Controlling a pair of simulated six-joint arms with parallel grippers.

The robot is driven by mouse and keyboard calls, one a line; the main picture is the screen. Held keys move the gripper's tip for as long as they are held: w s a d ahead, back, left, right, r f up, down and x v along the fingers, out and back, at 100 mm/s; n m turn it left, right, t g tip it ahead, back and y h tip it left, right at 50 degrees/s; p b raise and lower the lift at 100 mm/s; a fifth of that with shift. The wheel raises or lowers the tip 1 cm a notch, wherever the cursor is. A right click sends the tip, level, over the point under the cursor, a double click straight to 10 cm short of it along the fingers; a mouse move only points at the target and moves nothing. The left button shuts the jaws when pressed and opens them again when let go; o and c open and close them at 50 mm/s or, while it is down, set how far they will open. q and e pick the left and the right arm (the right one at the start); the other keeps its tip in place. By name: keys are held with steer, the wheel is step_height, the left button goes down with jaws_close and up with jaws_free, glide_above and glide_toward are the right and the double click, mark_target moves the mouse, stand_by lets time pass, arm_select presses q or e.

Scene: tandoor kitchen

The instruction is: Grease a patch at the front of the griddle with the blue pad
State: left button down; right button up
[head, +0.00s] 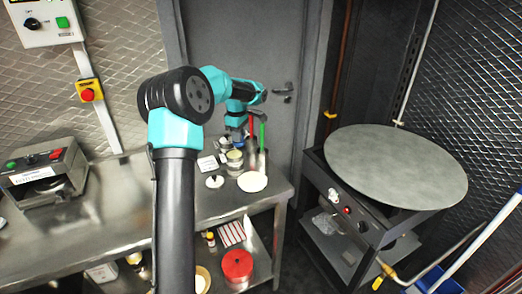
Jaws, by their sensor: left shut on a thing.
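The griddle (410,165) is a large round grey plate on a dark stand at the right; its top looks bare. My left gripper (237,130) is small in the view, above the back right of the steel table, far left of the griddle. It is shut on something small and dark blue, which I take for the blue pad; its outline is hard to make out. An open jar (234,156) with pale contents stands just below the gripper. Whether pad and jar touch cannot be told. My right gripper is out of view.
Close by on the steel table (120,195) are a white lid (214,181), a pale round disc (252,182) and upright tools with red and green handles (263,137). A gap of floor separates the table from the griddle stand (345,215). A gas lance (400,277) lies in front of it.

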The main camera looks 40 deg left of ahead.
arm_select(q)
steer(key=a, duration=0.3)
steer(key=shift+s+r+n, duration=0.1)
steer(key=shift+r+n, duration=0.25)
steer(key=shift+n, duration=0.05)
steer(key=shift+f, duration=0.1)
steer(key=shift+f, duration=2.9)
steer(key=shift+d+f, duration=0.1)
steer(key=shift+f, duration=0.55)
stand_by(0.3)
step_height(320, 180, up, 7)
stand_by(1.1)
steer(key=shift+r, duration=0.1)
